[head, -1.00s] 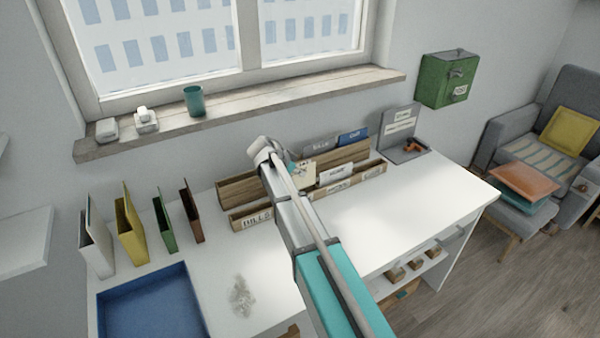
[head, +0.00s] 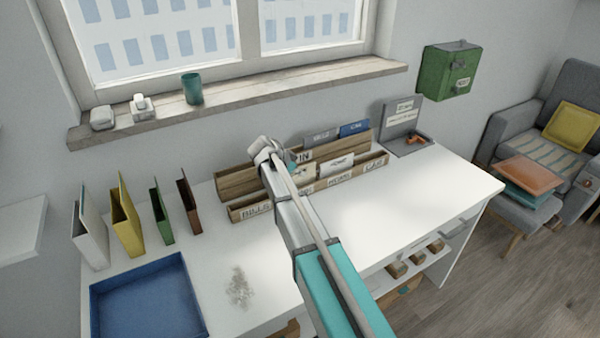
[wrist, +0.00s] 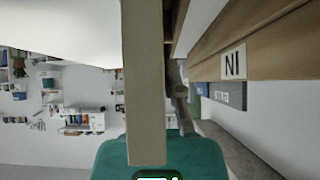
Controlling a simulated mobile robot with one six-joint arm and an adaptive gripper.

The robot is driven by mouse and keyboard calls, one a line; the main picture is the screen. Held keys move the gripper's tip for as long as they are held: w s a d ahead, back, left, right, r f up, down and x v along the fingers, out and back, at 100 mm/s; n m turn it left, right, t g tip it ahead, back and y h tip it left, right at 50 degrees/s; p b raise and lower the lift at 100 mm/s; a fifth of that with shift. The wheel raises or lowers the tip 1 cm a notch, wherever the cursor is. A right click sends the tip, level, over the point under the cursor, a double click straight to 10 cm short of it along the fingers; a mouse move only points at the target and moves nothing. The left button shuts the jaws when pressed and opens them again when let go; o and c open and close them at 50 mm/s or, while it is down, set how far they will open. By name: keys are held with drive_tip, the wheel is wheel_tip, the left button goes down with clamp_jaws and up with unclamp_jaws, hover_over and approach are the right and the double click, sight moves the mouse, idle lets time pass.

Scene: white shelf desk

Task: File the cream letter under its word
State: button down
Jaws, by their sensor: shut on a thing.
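The cream letter (head: 307,171) shows as a small pale patch beside my gripper (head: 292,168), over the wooden sorter (head: 236,186). My gripper is shut on it; the arm hides part of the letter and the fingers. In the wrist view a long cream strip (wrist: 145,90), which looks like the letter, stands in front of my teal gripper. The sorter's back row carries an "IN" label, also seen in the wrist view (wrist: 233,64). Its front row has "BILLS" (head: 257,211) at left and further labels at right. I cannot tell whether the letter touches the sorter.
A white card (head: 338,165), a grey card (head: 321,138) and a blue card (head: 355,128) stand in the sorter. Upright folders (head: 125,222) and a blue tray (head: 150,300) are at left. A grey stand (head: 402,122) is right of the sorter. The desk's front right is clear.

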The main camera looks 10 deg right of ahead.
drive_tip(key=shift+f+b, duration=0.6)
drive_tip(key=shift+f, duration=0.15)
drive_tip(key=c, duration=0.7)
unclamp_jaws()
drive_tip(key=shift+r, duration=0.1)
